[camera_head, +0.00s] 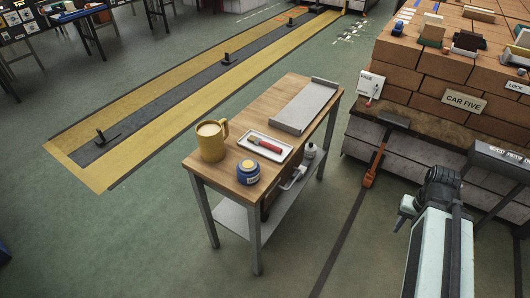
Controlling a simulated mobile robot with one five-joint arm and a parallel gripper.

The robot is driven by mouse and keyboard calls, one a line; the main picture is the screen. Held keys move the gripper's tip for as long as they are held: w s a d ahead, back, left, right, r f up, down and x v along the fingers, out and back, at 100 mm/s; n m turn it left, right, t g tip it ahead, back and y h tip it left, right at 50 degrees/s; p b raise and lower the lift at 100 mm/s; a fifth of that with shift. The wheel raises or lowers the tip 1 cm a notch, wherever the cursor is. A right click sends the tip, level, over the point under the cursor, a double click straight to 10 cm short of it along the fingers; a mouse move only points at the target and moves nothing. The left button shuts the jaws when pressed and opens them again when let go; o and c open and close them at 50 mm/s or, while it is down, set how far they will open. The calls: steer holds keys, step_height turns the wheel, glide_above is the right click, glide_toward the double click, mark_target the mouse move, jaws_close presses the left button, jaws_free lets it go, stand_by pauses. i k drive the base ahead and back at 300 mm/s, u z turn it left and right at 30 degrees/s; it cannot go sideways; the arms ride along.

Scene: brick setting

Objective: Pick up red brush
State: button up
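A brush with a red handle (268,146) lies on a white tray (249,147) near the middle of a wooden table (272,104). A short pale part at one end of the handle looks like its bristle end. My arm stands at the lower right, folded, well to the right of the table and apart from the brush. A small pale part beside its black joint may be my gripper (405,208). Its fingers cannot be made out, so I cannot tell whether it is open or shut.
A yellow mug (211,141) stands left of the tray and a blue jar (248,172) in front of it. A grey metal tray (305,106) lies at the table's far end. Stacked bricks (420,95) and a leaning orange-handled tool (376,160) are at right.

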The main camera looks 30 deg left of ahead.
mark_target(257, 141)
steer(key=u, duration=2.3)
steer(key=i, duration=1)
